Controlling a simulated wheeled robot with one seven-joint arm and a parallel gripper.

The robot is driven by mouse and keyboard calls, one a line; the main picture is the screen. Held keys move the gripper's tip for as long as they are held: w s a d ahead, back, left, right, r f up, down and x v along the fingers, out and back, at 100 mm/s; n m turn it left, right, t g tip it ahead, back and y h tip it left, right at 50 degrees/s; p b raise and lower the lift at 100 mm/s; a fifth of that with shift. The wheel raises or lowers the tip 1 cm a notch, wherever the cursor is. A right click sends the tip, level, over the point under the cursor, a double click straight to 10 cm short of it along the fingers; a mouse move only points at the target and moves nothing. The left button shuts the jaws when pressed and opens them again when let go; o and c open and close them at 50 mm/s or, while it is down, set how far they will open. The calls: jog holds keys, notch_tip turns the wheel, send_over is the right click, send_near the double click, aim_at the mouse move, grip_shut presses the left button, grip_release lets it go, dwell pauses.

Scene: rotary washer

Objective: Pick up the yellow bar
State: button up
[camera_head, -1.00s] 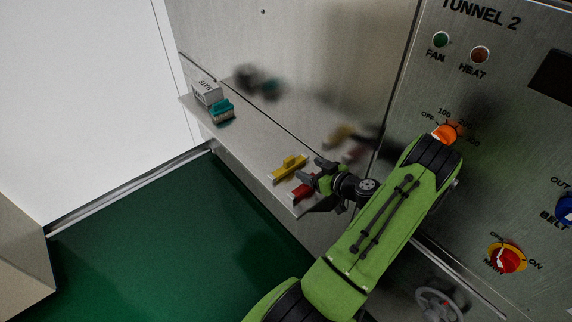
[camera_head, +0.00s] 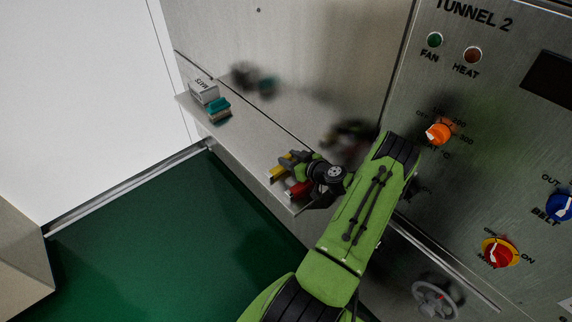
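The yellow bar (camera_head: 279,173) lies on the narrow metal shelf (camera_head: 245,148) and is partly hidden by my gripper (camera_head: 288,167). My gripper has its fingers at and over the bar, pointing left. I cannot tell whether the fingers touch it or how far apart they are. A red bar (camera_head: 299,189) lies just in front of the yellow one, close beneath my gripper, and is also partly covered.
A teal-topped brush or block (camera_head: 219,111) and a white labelled box (camera_head: 204,91) stand at the shelf's far left end. The shelf between them and my gripper is clear. The steel control panel (camera_head: 470,180), with an orange knob (camera_head: 437,133), rises close to my arm.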

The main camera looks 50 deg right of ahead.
jog(key=c, duration=0.5)
jog(key=shift+r, duration=0.1)
notch_tip(320, 180, up, 10)
jog(key=shift+f, duration=0.1)
